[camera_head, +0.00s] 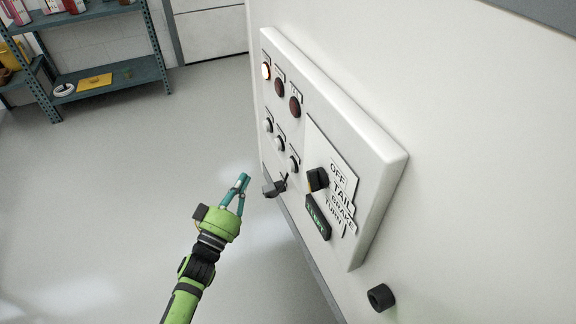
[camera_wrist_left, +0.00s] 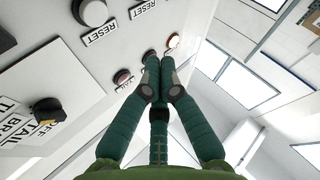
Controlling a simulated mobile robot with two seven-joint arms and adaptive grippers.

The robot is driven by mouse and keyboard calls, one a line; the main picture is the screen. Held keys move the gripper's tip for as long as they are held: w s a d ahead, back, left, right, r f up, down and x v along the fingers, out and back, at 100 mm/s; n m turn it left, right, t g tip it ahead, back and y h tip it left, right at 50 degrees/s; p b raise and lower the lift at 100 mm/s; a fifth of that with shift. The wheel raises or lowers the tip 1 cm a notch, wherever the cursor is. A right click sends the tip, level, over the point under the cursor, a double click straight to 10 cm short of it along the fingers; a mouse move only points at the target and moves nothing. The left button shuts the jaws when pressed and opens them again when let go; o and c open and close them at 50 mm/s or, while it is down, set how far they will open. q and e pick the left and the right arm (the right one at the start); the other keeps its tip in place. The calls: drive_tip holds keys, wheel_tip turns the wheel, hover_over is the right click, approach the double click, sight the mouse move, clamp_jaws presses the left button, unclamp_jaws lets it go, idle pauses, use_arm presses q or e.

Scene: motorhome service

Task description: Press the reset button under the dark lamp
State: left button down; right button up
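A white wall panel (camera_head: 375,165) carries three round lamps in a row. The far lamp (camera_head: 266,71) glows, also in the left wrist view (camera_wrist_left: 172,41). The middle lamp (camera_head: 280,87) and the near lamp (camera_head: 295,106) look dark red. Below them are three pale reset buttons: far (camera_head: 268,125), middle (camera_head: 281,143) and near (camera_head: 293,164). My left gripper (camera_head: 243,180) is apart from the panel, low and left of the buttons in the head view. Its teal fingers (camera_wrist_left: 160,80) look drawn together, with nothing between them. My right gripper is in neither view.
A black selector knob (camera_head: 318,179) and a small green display (camera_head: 318,218) are on the panel's near side. A dark fitting (camera_head: 273,187) sticks out below the buttons. A black knob (camera_head: 381,297) is on the wall. The floor at left is clear up to a shelf (camera_head: 110,78).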

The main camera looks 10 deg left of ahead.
sight(290, 166)
use_arm(q)
drive_tip(key=w+d+b, duration=0.2)
drive_tip(key=w+d, duration=0.2)
drive_tip(key=d, duration=0.3)
drive_tip(key=shift+w, duration=0.35)
idle(1.2)
drive_tip(key=shift+w+d, duration=0.25)
drive_tip(key=shift+d, duration=0.1)
drive_tip(key=shift+w+d, duration=0.2)
drive_tip(key=shift+d, duration=0.15)
idle(0.6)
drive_tip(key=shift+a, duration=0.1)
idle(0.3)
drive_tip(key=shift+s+a, duration=0.5)
drive_tip(key=shift+a, duration=0.15)
